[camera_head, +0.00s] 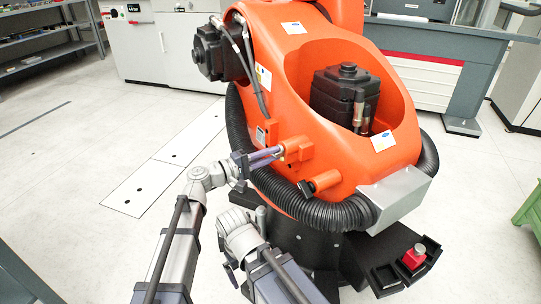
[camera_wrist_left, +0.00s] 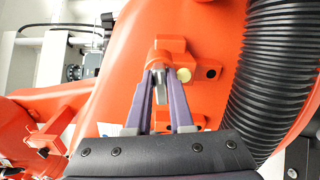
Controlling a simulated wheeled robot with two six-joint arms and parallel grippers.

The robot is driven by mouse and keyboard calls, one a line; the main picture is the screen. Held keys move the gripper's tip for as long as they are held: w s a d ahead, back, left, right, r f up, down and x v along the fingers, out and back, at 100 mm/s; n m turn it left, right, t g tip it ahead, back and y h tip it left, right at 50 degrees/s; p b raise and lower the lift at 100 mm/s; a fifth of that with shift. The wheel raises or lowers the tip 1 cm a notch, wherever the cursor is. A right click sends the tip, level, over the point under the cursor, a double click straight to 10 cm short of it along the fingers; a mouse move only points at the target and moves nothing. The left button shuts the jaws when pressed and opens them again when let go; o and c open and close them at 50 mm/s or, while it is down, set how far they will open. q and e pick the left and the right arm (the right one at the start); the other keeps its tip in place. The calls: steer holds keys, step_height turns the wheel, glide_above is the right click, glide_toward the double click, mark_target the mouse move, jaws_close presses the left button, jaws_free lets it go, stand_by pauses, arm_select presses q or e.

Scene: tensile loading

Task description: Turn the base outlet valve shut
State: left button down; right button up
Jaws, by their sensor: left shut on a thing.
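An orange valve block (camera_head: 297,150) juts from the side of a large orange robot arm's base; it also shows in the wrist view (camera_wrist_left: 170,45). A short metal handle (camera_wrist_left: 160,90) sticks out from it toward my left gripper. My left gripper (camera_head: 275,153) reaches the block from the left. In the wrist view, the purple fingers of my left gripper (camera_wrist_left: 161,80) are shut on the metal handle, one on each side. The handle is largely hidden in the head view. My right gripper (camera_head: 231,268) hangs low, apart from the block, its fingers mostly hidden.
A thick black corrugated hose (camera_head: 290,200) curves around the orange base, close below my left gripper. A second orange fitting with a black end (camera_head: 320,184) sits right of it. A black tray with a red part (camera_head: 414,256) is at lower right. Floor at left is clear.

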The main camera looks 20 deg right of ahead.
arm_select(q)
steer(key=m, duration=0.6)
steer(key=shift+f, duration=0.3)
steer(key=shift+m, duration=0.5)
steer(key=c, duration=0.8)
jaws_free()
steer(key=shift+a, duration=0.15)
steer(key=v, duration=0.7)
steer(key=shift+a, duration=0.3)
steer(key=shift+s, duration=0.15)
